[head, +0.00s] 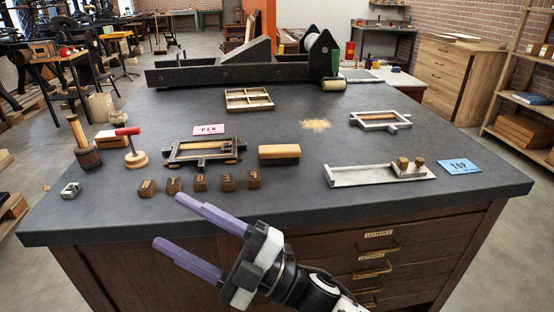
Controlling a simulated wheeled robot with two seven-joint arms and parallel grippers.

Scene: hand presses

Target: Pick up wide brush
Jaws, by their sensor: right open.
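The wide brush (279,153) appears to be the block with a light wooden top and a dark lower part, lying near the middle of the dark table top. My right gripper (169,220) has two purple fingers spread apart and nothing between them. It is over the table's front edge, in front and to the left of the brush, with its fingers pointing left. It is apart from the brush. My left gripper is not in view.
A large dark press (236,71) stands at the back.

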